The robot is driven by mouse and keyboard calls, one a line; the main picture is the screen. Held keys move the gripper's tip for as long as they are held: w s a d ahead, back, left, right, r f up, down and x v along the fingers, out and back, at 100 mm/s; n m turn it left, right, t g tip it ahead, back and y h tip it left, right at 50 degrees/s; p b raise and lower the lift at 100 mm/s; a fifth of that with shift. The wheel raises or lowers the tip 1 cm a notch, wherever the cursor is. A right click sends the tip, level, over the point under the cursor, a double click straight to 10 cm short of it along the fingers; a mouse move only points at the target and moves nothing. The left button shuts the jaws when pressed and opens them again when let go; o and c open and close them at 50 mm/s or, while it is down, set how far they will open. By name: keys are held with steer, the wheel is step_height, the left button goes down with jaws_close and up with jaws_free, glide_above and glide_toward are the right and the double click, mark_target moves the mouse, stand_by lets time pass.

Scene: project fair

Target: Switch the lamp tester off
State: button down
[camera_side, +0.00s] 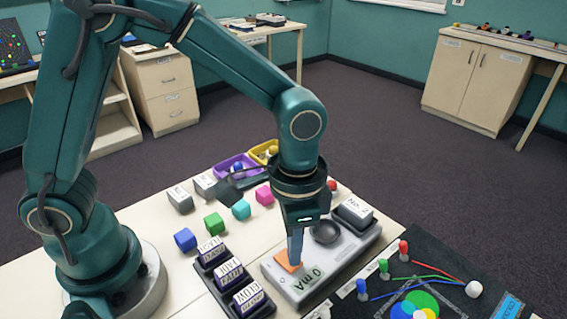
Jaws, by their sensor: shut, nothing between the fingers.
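The lamp tester is a light grey box (300,289) on the table in front of my arm. An orange switch (287,264) is on its near left part, partly covered by my fingers. A green display (308,277) beside it reads "0 mA". A round dark part (325,232) sits farther back on the box. My gripper (295,259) points straight down with its fingers shut and empty, the tips at the orange switch. I cannot tell whether the tips touch it or which way the switch is tilted.
Labelled dark blocks (229,273) stand in a row left of the tester. A grey block marked "No. 2" (354,212) is at its far right end. Coloured cubes (214,223) and purple and yellow trays (231,168) lie behind. A black mat (430,262) with coloured pegs and discs is on the right.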

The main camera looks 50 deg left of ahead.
steer(key=shift+f, duration=0.5)
stand_by(0.3)
steer(key=shift+r, duration=3.5)
steer(key=shift+w+a, duration=0.1)
steer(key=s+a+r+n+t, duration=0.1)
steer(key=a+r+n+t, duration=0.2)
steer(key=a+r, duration=0.35)
steer(key=s+a+f+n+t, duration=0.1)
steer(key=s+a+n+t, duration=0.1)
steer(key=s+a, duration=0.3)
steer(key=shift+s+f+n+t, duration=0.3)
steer(key=shift+s+f+n, duration=0.15)
steer(key=shift+s, duration=0.35)
